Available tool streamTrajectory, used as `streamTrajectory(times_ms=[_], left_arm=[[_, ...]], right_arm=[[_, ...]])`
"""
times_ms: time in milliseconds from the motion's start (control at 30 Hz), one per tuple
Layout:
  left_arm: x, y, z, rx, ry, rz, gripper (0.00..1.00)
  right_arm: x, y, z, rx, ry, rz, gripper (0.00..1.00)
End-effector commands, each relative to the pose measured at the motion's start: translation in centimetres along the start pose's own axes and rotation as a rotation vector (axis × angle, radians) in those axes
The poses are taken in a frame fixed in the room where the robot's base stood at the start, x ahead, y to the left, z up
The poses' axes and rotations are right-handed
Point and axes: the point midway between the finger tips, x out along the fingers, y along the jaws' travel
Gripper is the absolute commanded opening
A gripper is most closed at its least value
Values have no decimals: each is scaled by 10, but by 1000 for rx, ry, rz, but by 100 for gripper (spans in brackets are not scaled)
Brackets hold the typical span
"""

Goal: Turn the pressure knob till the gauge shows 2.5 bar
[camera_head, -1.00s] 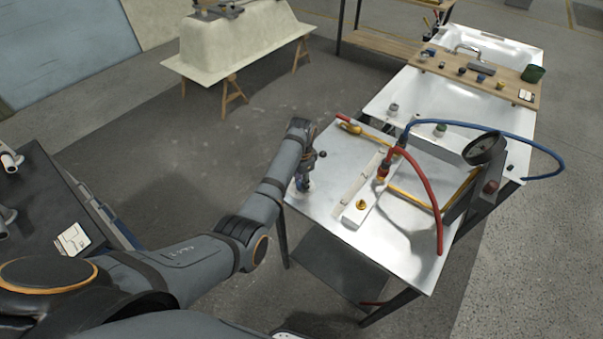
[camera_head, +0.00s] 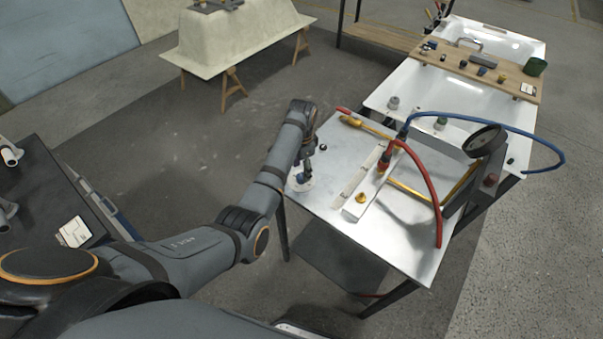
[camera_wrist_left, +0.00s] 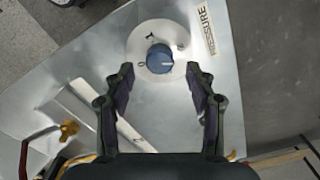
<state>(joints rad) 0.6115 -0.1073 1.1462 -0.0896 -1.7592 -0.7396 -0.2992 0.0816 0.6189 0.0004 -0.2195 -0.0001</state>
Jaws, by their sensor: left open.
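The blue pressure knob (camera_wrist_left: 159,58) sits on a round white dial plate with markings, beside the word PRESSURE, on the metal bench top. In the head view the dial plate (camera_head: 300,183) is at the bench's left corner, with the knob partly hidden by my gripper. My left gripper (camera_wrist_left: 160,77) is open and empty, its two fingers spread either side of the knob's line and apart from it. In the head view the left gripper (camera_head: 307,165) is just above the knob. The round pressure gauge (camera_head: 484,140) stands at the bench's right; its reading is too small to tell. My right gripper is out of view.
A pale block with a brass fitting (camera_head: 361,197) lies on the bench. A red hose (camera_head: 428,180) and a blue hose (camera_head: 480,124) arch over its right side. White tubs (camera_head: 430,85) stand behind. The bench's front is mostly clear.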

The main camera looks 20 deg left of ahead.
Motion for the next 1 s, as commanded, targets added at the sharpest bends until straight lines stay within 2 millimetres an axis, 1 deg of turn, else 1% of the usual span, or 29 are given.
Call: streamTrajectory(times_ms=[33, 200, 300, 400, 567, 933, 1000], left_arm=[[-14, -1, -1, 0, 4, -4, 56], [-55, -1, -1, 0, 4, -3, 56], [-72, -1, -1, 0, 3, -2, 56], [-82, 0, 0, 1, 1, -1, 56], [-88, 0, 0, 1, 0, 0, 56], [-87, 0, 0, 0, 0, 0, 56], [-83, 0, 3, -10, 1, -2, 56]], right_arm=[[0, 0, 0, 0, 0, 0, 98], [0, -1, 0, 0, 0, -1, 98], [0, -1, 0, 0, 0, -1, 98], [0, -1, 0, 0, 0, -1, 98], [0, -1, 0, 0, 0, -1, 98], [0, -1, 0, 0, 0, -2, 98], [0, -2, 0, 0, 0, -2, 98]])
